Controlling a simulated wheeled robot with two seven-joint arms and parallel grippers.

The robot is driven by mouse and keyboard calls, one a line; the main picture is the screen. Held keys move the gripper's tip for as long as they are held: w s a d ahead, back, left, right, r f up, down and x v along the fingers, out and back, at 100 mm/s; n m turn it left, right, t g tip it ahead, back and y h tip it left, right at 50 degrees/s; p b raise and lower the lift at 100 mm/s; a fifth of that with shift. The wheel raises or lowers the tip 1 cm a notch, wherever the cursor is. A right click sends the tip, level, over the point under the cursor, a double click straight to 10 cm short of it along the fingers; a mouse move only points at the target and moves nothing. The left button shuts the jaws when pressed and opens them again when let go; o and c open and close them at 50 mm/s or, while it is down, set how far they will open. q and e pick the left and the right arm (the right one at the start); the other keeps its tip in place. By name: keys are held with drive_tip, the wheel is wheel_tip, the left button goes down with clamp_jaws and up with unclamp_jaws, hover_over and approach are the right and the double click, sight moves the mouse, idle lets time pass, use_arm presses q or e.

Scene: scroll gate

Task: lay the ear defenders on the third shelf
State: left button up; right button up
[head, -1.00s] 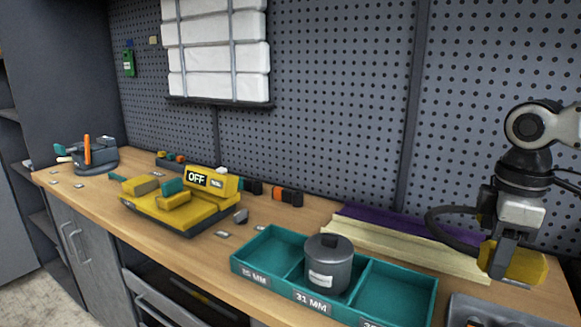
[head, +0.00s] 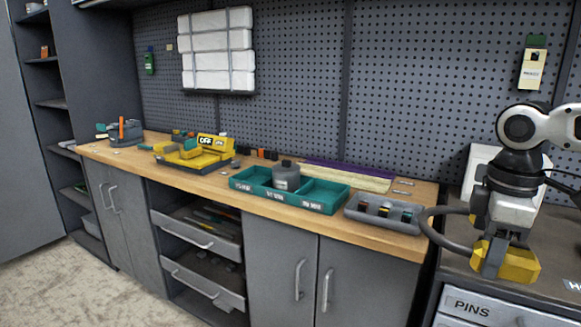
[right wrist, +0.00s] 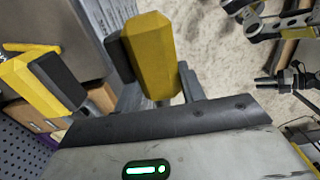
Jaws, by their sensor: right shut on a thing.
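The ear defenders (head: 518,266) have yellow cups, dark cushions and a dark curved band. They hang from my right gripper (head: 492,250), at the right of the head view, in front of the dark counter. In the right wrist view one yellow cup (right wrist: 153,55) is at my right gripper's fingers and the other cup (right wrist: 38,82) sticks out to the left. The gripper is shut on them; the exact contact is partly hidden. A tall dark shelf unit (head: 62,150) with several shelves stands at the far left. My left gripper is not visible.
The wooden bench (head: 385,236) carries a yellow device (head: 195,152), a teal sectioned tray (head: 325,196) with a grey canister (head: 286,176), and a grey tray (head: 385,213). Two drawers (head: 200,236) stand partly open below. The floor (head: 60,285) at the left looks clear.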

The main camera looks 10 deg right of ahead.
sight(534, 253)
drive_tip(key=s+d, duration=0.1)
drive_tip(key=s+d+m, duration=0.1)
drive_tip(key=shift+s+f, duration=0.1)
drive_tip(key=shift+s, duration=0.2)
drive_tip(key=d, duration=0.1)
drive_tip(key=f+m, duration=0.1)
drive_tip(key=d+m, duration=0.1)
drive_tip(key=shift+s+d+f, duration=0.25)
drive_tip(key=shift+d+f, duration=0.1)
drive_tip(key=s+d+f+m, duration=0.1)
drive_tip(key=s+f+m, duration=0.3)
drive_tip(key=f, duration=0.2)
drive_tip(key=shift+s+d+f+m, duration=0.2)
drive_tip(key=shift+d+m, duration=0.1)
drive_tip(key=shift+d, duration=0.1)
drive_tip(key=shift+a+f, duration=0.1)
drive_tip(key=shift+f, duration=0.1)
drive_tip(key=w+a+f+m, duration=0.25)
drive_tip(key=a+f, duration=0.35)
drive_tip(key=a, duration=0.6)
drive_tip(key=w+a+r, duration=0.1)
drive_tip(key=w+a, duration=0.2)
drive_tip(key=a, duration=0.9)
drive_tip(key=shift+w+a+r, duration=0.15)
drive_tip(key=shift+w+r, duration=0.05)
drive_tip(key=shift+r, duration=0.15)
